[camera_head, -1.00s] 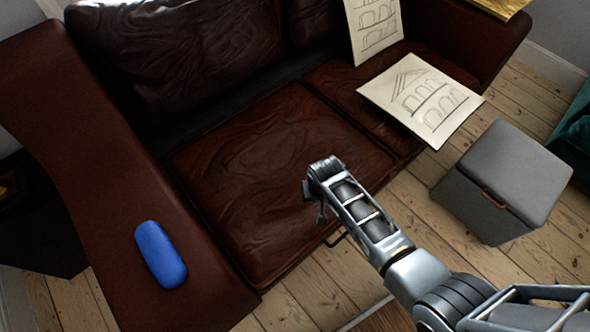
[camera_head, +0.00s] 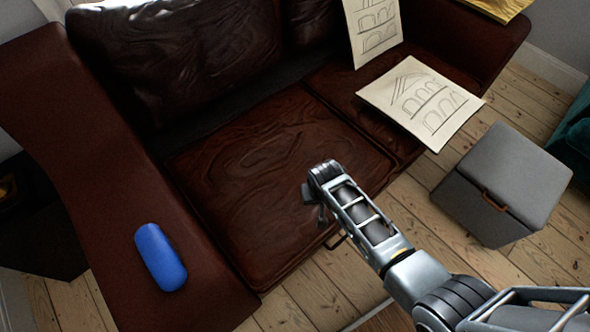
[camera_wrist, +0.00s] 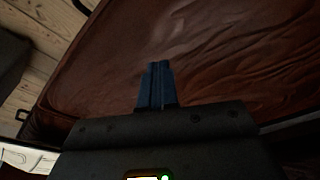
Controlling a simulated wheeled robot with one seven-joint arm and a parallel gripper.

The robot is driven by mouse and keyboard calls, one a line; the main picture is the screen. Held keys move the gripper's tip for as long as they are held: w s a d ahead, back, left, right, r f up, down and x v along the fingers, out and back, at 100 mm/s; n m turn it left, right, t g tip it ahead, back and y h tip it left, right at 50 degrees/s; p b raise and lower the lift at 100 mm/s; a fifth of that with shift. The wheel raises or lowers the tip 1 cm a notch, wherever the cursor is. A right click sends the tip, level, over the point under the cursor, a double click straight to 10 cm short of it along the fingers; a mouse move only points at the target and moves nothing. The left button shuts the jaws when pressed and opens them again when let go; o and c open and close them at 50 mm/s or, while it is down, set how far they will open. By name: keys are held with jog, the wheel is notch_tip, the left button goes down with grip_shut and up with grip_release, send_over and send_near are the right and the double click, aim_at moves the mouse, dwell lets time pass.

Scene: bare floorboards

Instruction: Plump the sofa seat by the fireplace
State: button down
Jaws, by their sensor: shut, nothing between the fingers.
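The brown leather sofa (camera_head: 95,190) fills the left and middle of the head view. Its left seat cushion (camera_head: 250,180) is wrinkled on top. My gripper (camera_head: 322,213) is over the front right part of this cushion. In the wrist view the gripper (camera_wrist: 157,66) is shut and empty, its blue fingers together, with the leather seat (camera_wrist: 215,45) filling most of the view behind them. I cannot tell whether the fingertips touch the leather.
A blue case (camera_head: 160,257) lies on the sofa's left arm. Sheets with arch drawings (camera_head: 420,100) rest on the right seat, another leaning upright (camera_head: 373,30). A grey storage stool (camera_head: 510,180) stands at the right. Floorboards (camera_head: 540,255) are bare around it.

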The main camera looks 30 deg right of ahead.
jog(key=shift+r, duration=0.15)
jog(key=shift+w+a, duration=0.1)
jog(key=b, duration=0.7)
send_over(265, 198)
jog(key=shift+s, duration=0.4)
jog(key=shift+w+a, duration=0.1)
jog(key=shift+s+b+x, duration=0.15)
jog(key=shift+b+x, duration=0.4)
jog(key=shift+x, duration=0.25)
jog(key=shift+s+b+x, duration=0.15)
jog(key=shift+b+x, duration=0.4)
jog(key=shift+x, duration=0.2)
jog(key=shift+w+p+v, duration=0.15)
jog(key=shift+p+v, duration=0.6)
jog(key=shift+w+p+v, duration=0.15)
jog(key=shift+p+v, duration=0.6)
jog(key=shift+r, duration=0.1)
